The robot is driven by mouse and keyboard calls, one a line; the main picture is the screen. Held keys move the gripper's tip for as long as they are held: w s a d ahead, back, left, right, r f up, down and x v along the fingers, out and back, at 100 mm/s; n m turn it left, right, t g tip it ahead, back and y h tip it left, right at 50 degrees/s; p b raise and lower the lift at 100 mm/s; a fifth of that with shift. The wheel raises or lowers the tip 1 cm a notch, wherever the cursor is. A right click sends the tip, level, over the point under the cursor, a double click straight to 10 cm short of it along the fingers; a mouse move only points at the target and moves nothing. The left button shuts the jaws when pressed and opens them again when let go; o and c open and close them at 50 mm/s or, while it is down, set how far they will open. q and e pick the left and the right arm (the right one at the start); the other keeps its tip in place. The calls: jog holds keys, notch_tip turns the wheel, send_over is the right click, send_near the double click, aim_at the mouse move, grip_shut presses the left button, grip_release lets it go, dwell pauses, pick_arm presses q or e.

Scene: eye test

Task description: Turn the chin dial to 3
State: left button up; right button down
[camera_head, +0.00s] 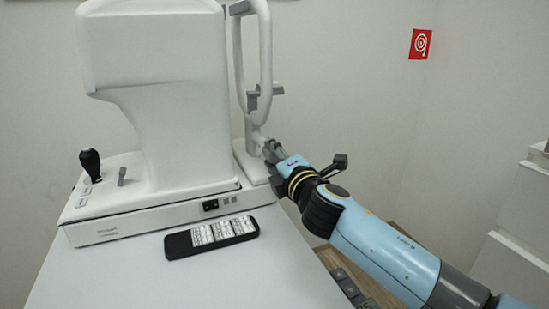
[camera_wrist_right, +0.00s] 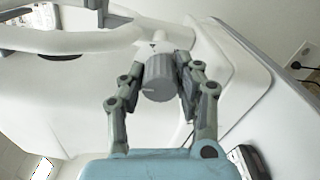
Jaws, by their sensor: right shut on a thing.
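The chin dial (camera_wrist_right: 159,77) is a grey ribbed cylinder on the white post of the eye machine's head frame. My right gripper (camera_wrist_right: 158,82) has one finger on each side of the dial and is shut on it. A small dark triangle shows on the post beside the dial. I cannot read any number on the dial. In the head view my right gripper (camera_head: 268,148) is at the foot of the white head frame (camera_head: 266,60), and its fingers hide the dial there. My left gripper is not in view.
The white eye machine (camera_head: 160,50) stands on a white table (camera_head: 180,280), with a black joystick (camera_head: 91,163) at left. A black remote with white labels (camera_head: 211,234) lies in front. A grey chin rest (camera_head: 264,91) sits above my gripper. White drawers (camera_head: 515,240) stand at right.

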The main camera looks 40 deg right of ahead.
dwell(0.4)
jog(key=c, duration=0.9)
grip_release()
jog(key=shift+c, duration=0.2)
jog(key=v, duration=1.2)
jog(key=shift+f, duration=0.1)
